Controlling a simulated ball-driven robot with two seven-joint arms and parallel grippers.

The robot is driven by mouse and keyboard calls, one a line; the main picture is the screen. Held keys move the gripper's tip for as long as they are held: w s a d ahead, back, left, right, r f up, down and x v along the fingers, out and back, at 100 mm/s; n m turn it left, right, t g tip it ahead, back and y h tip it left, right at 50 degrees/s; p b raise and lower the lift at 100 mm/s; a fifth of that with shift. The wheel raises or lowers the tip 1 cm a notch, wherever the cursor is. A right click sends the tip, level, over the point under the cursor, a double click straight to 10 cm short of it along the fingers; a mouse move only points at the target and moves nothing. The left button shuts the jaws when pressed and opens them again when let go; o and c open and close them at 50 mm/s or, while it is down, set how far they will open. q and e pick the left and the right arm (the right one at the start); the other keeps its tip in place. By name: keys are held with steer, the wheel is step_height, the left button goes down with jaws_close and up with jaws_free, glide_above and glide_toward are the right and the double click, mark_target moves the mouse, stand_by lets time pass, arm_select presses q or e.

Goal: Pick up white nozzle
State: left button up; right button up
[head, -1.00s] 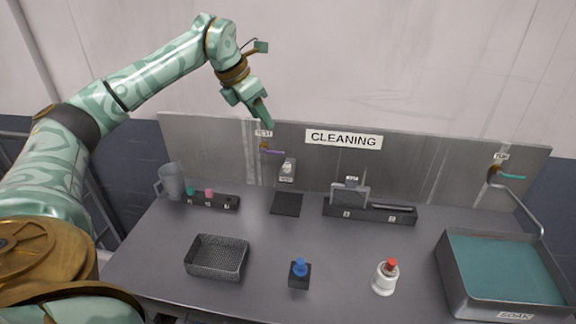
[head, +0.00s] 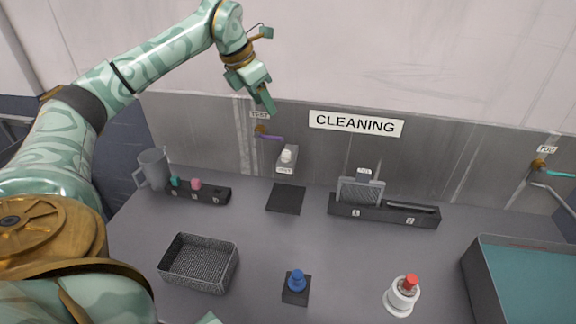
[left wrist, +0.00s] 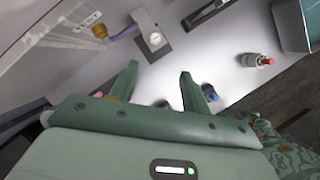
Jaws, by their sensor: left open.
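A small white nozzle (head: 287,156) sits on a grey wall bracket (head: 287,167) at the back of the table, above a dark square pad (head: 286,199). In the left wrist view the nozzle (left wrist: 155,39) shows near the top, beyond the fingertips. My left gripper (head: 266,102) is open and empty, in the air in front of the back wall, above and slightly left of the nozzle. Its two spread fingers (left wrist: 160,72) show in the left wrist view with nothing between them. My right gripper is not in view.
A purple spout (head: 270,136) juts out just left of the bracket. A rack (head: 205,198) with teal and pink pieces stands left, beside a jug (head: 153,168). A wire basket (head: 200,264), blue-topped piece (head: 296,283), red-capped bottle (head: 402,296) and basin (head: 474,270) stand nearer.

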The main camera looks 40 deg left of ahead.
arm_select(q)
steer(key=b, duration=0.3)
glide_toward(286, 152)
step_height(286, 152, down, 3)
steer(key=shift+w+d+f, duration=0.35)
steer(key=shift+w+d, duration=0.05)
steer(key=shift+w, duration=0.25)
steer(key=x, duration=0.4)
steer(key=shift+w+a+f+b, duration=0.25)
steer(key=shift+f+b, duration=0.05)
steer(key=shift+c, duration=0.6)
jaws_close()
